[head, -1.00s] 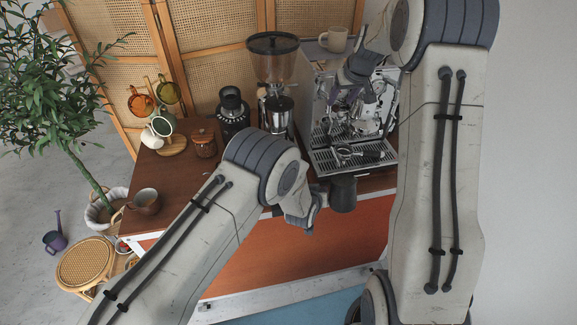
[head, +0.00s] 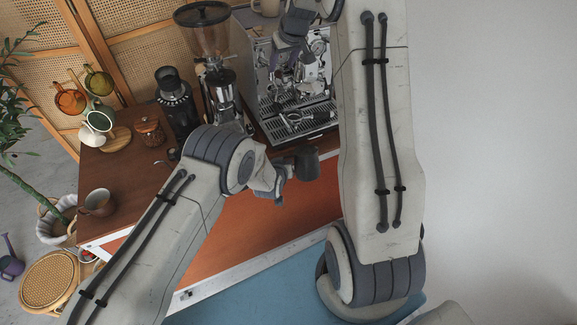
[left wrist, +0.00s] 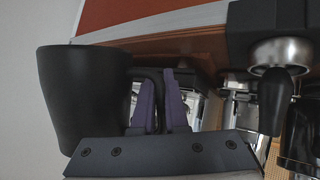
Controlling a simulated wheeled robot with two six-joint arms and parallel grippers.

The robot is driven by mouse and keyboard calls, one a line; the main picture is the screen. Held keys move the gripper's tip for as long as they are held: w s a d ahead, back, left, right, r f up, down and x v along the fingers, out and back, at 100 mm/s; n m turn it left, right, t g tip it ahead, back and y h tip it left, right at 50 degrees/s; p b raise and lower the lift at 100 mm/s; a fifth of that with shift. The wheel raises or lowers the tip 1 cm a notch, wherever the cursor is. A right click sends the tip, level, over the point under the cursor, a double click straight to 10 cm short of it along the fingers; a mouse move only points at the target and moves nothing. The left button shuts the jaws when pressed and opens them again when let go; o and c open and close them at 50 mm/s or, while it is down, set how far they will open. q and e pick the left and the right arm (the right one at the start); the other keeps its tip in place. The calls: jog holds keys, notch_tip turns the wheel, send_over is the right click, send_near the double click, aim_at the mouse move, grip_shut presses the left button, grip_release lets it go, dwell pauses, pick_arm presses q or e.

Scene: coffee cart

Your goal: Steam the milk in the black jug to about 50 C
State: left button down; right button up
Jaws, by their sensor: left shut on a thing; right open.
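The black jug (head: 307,164) is held by my left gripper (head: 283,180) in front of the cart's front edge, below the espresso machine's drip tray. In the left wrist view the jug (left wrist: 85,95) fills the left side, and the purple fingers of my left gripper (left wrist: 160,100) are shut at its handle. The inside of the jug is hidden, so the milk does not show. The espresso machine (head: 262,85) stands on the cart. My right gripper (head: 292,35) is open in front of its upper part. I cannot make out the steam wand clearly.
A coffee grinder (head: 212,60) and a black appliance (head: 177,105) stand left of the machine. A lidded jar (head: 149,131), a mug rack and a brown cup (head: 98,202) are on the wooden top (head: 125,178). The floor in front of the cart is clear.

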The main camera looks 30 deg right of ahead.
pick_arm(q)
jog(key=shift+w+r, duration=1.15)
jog(key=shift+w, duration=1.05)
jog(key=shift+w+r, duration=1.15)
jog(key=shift+w, duration=1)
jog(key=shift+w+r, duration=1.15)
jog(key=shift+w, duration=1.05)
jog(key=shift+r, duration=0.1)
